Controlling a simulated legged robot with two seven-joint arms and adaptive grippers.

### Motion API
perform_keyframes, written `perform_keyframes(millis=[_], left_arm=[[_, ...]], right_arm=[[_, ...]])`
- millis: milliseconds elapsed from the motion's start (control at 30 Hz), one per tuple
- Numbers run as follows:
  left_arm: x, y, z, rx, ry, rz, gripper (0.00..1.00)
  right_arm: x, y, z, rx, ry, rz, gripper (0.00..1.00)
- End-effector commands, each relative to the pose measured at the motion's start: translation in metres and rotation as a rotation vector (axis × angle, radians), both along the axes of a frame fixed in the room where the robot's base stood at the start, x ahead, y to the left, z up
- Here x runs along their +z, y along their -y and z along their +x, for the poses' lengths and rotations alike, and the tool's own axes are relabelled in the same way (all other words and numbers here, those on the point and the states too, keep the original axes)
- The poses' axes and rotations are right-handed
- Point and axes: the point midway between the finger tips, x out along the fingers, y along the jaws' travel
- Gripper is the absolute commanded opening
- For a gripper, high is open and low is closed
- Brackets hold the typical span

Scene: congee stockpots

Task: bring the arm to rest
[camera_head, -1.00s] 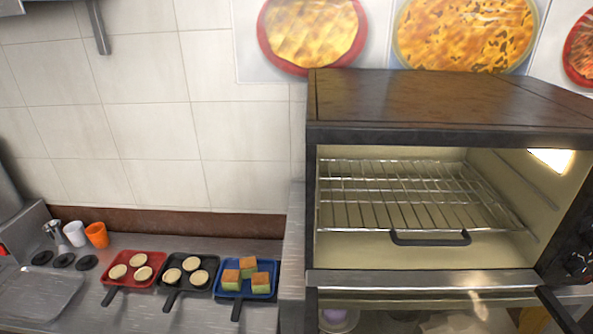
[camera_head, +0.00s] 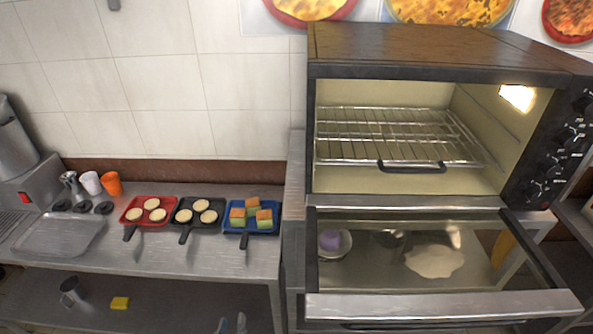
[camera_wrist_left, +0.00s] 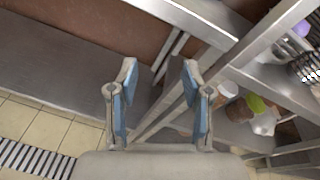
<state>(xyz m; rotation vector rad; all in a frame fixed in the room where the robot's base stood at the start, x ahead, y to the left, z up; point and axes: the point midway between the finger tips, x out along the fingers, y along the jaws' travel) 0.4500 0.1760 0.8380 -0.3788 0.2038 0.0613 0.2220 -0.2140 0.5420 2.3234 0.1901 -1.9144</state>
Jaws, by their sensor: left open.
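My left gripper (camera_head: 232,325) shows only as two fingertips at the bottom edge of the head view, in front of the lower shelf. In the left wrist view the left gripper (camera_wrist_left: 160,72) is open, with its two blue-padded fingers apart and nothing between them. Metal table legs and a shelf lie beyond the fingers. My right gripper is in neither view.
An oven (camera_head: 430,72) stands at right, its glass door (camera_head: 440,305) folded down. A yellow sponge (camera_head: 120,303) lies on the lower shelf.

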Motion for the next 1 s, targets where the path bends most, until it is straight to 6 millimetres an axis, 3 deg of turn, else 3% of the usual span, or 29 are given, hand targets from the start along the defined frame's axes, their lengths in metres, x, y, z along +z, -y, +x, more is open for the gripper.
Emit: perform_keyframes(millis=[267,367,500,600,700,800,900,1000], left_arm=[[-0.107,-0.019,-0.018,0.234,-0.255,-0.488,0.49],[-0.164,-0.028,-0.042,0.418,-0.373,-0.747,0.49],[-0.257,-0.04,-0.106,0.845,-0.521,-1.189,0.49],[-0.311,-0.044,-0.162,1.198,-0.555,-1.454,0.49],[-0.347,-0.042,-0.213,1.515,-0.533,-1.637,0.49],[-0.368,-0.039,-0.25,1.746,-0.488,-1.743,0.49],[-0.378,-0.037,-0.27,1.877,-0.449,-1.792,0.49],[-0.381,-0.036,-0.276,1.92,-0.432,-1.809,0.49]], right_arm=[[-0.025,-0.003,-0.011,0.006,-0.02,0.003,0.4],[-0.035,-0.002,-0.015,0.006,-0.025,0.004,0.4],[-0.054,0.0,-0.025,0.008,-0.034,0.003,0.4],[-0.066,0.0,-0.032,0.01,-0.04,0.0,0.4],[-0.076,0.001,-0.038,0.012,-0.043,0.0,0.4],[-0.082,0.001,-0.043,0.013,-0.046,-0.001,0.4],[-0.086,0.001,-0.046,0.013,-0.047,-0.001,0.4],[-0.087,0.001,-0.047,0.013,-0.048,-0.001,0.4]])
